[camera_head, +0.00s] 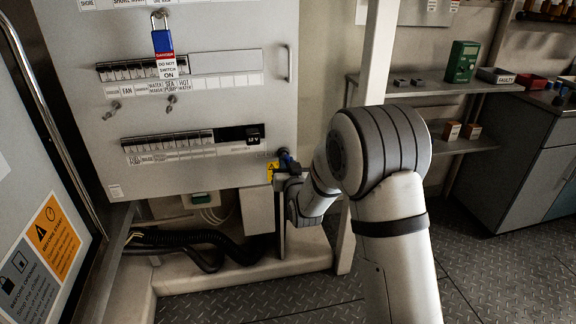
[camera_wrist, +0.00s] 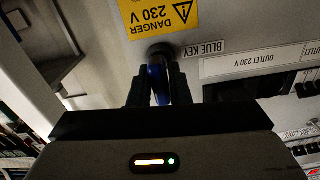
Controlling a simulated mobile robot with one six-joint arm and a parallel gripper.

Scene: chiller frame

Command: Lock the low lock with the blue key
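The blue key (camera_wrist: 157,84) stands between the two fingers of my gripper (camera_wrist: 159,92), its tip end at a dark round lock (camera_wrist: 160,52) in the panel face. The lock sits beside a "BLUE KEY" label (camera_wrist: 203,49) and below a yellow "DANGER 230 V" sign (camera_wrist: 160,15). The fingers look closed on the key. In the head view, the blue key (camera_head: 286,157) shows at the panel's lower right corner, with my gripper (camera_head: 284,166) on it. How deep the key sits and the lock's turn position cannot be told.
The grey panel (camera_head: 228,32) carries breaker rows (camera_head: 168,142), two small metal locks or keys (camera_head: 171,102) and a blue danger padlock tag (camera_head: 164,45). A pale post (camera_head: 377,60) stands close to my arm. Black hoses (camera_head: 190,238) lie below. Shelves (camera_head: 440,88) stand right.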

